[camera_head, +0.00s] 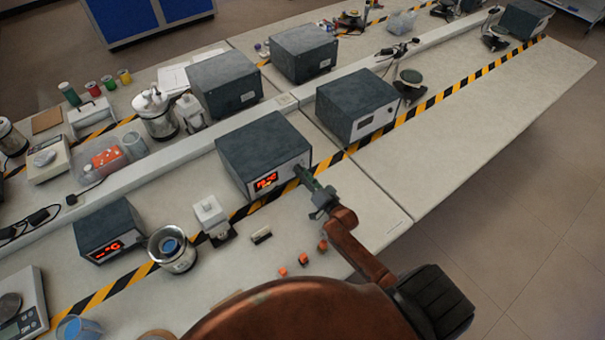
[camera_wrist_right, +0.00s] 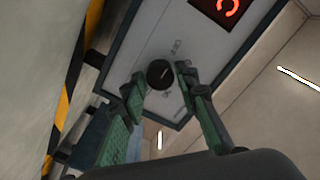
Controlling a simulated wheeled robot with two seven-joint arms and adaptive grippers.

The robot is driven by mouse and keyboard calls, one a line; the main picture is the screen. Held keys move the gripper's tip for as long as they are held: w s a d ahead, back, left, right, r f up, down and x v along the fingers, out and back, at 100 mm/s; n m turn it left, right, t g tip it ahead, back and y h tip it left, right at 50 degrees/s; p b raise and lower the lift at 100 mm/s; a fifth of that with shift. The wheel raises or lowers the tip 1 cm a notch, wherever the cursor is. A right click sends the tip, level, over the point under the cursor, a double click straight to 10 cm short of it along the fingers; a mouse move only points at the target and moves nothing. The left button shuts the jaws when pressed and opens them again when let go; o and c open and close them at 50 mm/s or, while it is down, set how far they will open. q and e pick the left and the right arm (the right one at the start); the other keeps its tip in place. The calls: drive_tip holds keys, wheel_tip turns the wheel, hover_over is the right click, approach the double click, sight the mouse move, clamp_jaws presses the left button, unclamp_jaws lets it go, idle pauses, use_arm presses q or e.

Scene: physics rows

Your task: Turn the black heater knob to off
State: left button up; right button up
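The black heater knob (camera_wrist_right: 160,74) is round, with a pale pointer line, on the light front panel of a heater box in the right wrist view. The panel has small markings around the knob and a red lit display. In the head view this dark grey box (camera_head: 262,148) stands mid-bench, and my gripper hides its knob. My right gripper (camera_head: 304,176) is at the right part of the panel. In the wrist view its green fingers (camera_wrist_right: 159,80) are apart, one on each side of the knob, with narrow gaps showing. My left gripper is not in view.
A similar grey box (camera_head: 357,105) stands behind to the right, and a smaller one with a red display (camera_head: 108,230) at the left. A white block (camera_head: 210,214), a metal beaker (camera_head: 172,250) and small orange cubes (camera_head: 303,258) are nearby. The right bench (camera_head: 450,150) has free room.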

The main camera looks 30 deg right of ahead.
drive_tip(key=o, duration=0.3)
drive_tip(key=s, duration=1.2)
drive_tip(key=shift+d, duration=0.45)
